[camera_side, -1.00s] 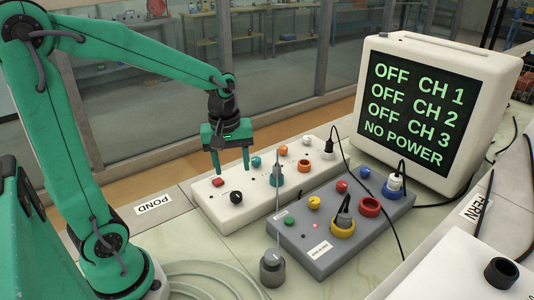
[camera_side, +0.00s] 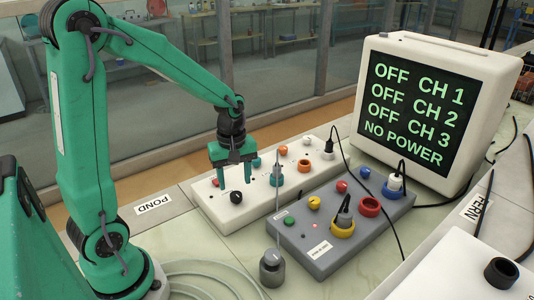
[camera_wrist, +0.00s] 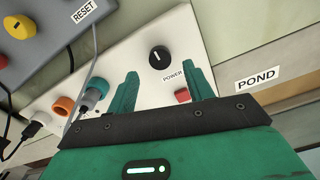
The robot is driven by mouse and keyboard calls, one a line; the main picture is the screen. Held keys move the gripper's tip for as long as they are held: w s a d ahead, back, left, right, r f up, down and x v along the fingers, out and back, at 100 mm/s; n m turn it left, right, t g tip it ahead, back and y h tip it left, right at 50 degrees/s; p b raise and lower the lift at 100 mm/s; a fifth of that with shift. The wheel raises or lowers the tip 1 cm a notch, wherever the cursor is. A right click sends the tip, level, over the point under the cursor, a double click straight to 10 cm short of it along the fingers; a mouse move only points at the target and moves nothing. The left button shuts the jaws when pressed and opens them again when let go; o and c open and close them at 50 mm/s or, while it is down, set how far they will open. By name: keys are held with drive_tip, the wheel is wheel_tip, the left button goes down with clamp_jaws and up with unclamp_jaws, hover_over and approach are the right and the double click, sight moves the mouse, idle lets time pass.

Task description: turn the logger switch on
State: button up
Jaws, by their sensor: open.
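The white box (camera_side: 205,203) carries a small red switch (camera_wrist: 182,96) marked POWER, with a black knob (camera_wrist: 159,57) beside it. In the side view my fingers partly hide the red switch, and the black knob (camera_side: 236,197) shows just below them. My gripper (camera_side: 235,184) points down over this end of the box, open and empty. In the wrist view the red switch lies between my two fingers (camera_wrist: 162,72), closer to the right one. The screen (camera_side: 412,112) reads OFF for CH 1, CH 2 and CH 3, and NO POWER.
A grey box (camera_side: 290,245) with coloured buttons, sockets and plugged black leads stands in front of the white box. The POND label (camera_side: 153,204) lies on clear bench at left.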

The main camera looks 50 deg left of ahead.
sight(236, 194)
drive_tip(key=shift+f, duration=2.25)
drive_tip(key=c, duration=1)
